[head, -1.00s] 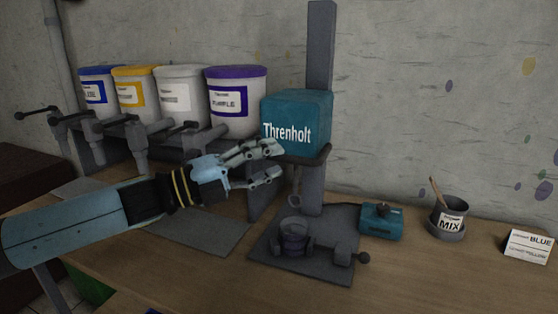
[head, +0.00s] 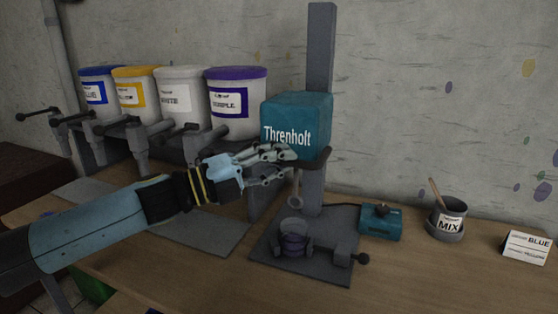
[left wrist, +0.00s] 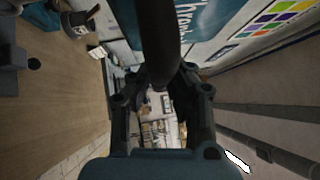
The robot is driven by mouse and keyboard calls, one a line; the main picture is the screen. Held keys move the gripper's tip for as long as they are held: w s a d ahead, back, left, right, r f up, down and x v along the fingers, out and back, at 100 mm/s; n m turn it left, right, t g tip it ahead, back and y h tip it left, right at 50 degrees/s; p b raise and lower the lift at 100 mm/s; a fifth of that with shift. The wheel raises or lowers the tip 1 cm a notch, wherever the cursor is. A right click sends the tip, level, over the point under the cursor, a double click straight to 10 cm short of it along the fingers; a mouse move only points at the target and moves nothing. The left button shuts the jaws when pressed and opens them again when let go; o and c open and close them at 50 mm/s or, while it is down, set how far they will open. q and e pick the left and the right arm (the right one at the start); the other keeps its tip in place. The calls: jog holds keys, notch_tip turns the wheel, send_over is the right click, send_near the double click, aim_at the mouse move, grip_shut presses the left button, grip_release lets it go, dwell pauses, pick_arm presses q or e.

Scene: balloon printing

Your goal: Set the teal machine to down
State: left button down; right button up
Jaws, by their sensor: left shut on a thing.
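The teal machine (head: 293,125), marked Threnholt, has its box-shaped head high on a grey column, above a dark base plate. My left gripper (head: 286,164) is at the lower front edge of the head. In the left wrist view a dark bar (left wrist: 158,40) runs in between the fingers, beside the teal head (left wrist: 200,18). The gripper is shut on this bar, which looks like the machine's handle. The fingers hide part of it in the head view. A grey ring-ended part (head: 296,192) hangs below the head. My right gripper is not in view.
Several paint buckets (head: 180,105) stand on a rack at left.

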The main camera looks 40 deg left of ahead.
pick_arm(q)
jog(key=shift+f, duration=0.15)
notch_tip(320, 180, down, 11)
jog(key=b, duration=0.8)
jog(key=shift+b, duration=0.4)
jog(key=shift+s+a, duration=0.1)
jog(key=c, duration=1.7)
grip_release()
jog(key=shift+f, duration=0.1)
jog(key=o, duration=0.4)
jog(key=v, duration=1.2)
